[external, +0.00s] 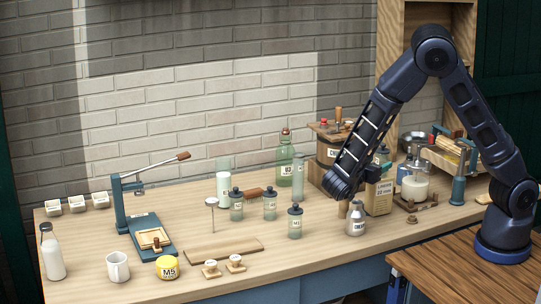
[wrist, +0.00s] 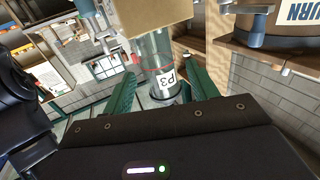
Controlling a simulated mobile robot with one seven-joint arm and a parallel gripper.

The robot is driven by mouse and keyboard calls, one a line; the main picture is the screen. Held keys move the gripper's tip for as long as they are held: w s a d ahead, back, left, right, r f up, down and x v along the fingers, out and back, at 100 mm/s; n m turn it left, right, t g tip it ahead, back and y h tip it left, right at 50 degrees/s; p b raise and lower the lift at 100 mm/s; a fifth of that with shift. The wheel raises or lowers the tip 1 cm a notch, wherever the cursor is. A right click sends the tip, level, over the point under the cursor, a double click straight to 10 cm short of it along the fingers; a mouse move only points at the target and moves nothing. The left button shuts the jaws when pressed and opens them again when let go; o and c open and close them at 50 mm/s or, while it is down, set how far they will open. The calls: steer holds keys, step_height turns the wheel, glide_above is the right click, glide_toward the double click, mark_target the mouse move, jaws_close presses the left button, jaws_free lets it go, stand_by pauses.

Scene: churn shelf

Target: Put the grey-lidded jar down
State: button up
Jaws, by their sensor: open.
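In the wrist view a clear glass jar (wrist: 155,52) with a white P3 label and a grey lid sits between the two green fingers of my gripper (wrist: 162,88). The lid end is nearest my palm. The fingers are open, one on each side, and I cannot tell whether either touches the glass. A tan block-like thing covers the jar's far end. In the external view my gripper (external: 378,163) is beside the churn and the tan tin, and the arm hides part of it. I cannot make out the P3 jar for certain there.
A small grey-topped jar (external: 356,224) stands near the bench's front edge. The churn (external: 328,152), tan tin (external: 379,197) and candle-like glass (external: 415,188) crowd the right side. Several dark-lidded jars stand mid-bench. The front between the wooden board (external: 222,250) and grey-topped jar is clearer.

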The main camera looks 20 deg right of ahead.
steer(key=v, duration=0.7)
steer(key=shift+w+a, duration=0.1)
steer(key=w+d+r+n+t+y, duration=0.1)
steer(key=w+r+n+y, duration=0.1)
steer(key=w+r+y, duration=0.2)
steer(key=w+d+r+n+t+y, duration=0.2)
steer(key=w+r+y, duration=0.2)
steer(key=w, duration=0.5)
steer(key=w+d+r+n+t+y, duration=0.2)
steer(key=w+r+y, duration=0.2)
steer(key=w+y, duration=0.3)
steer(key=shift+r+n, duration=0.1)
steer(key=shift+n, duration=0.3)
steer(key=s+d+r+n+g+y, duration=0.1)
steer(key=s+d+r+n+y, duration=0.4)
steer(key=d+r+y, duration=0.3)
steer(key=s+d+f+n+g+h, duration=0.1)
steer(key=s+d+g+h, duration=0.2)
steer(key=s+d, duration=0.7)
steer(key=s+d+f+g+h, duration=0.1)
steer(key=s+d+g+h, duration=0.2)
steer(key=s+d, duration=0.8)
steer(key=s, duration=0.5)
steer(key=shift+d+f+n, duration=0.25)
steer(key=shift+f+n, duration=0.05)
steer(key=shift+n, duration=0.1)
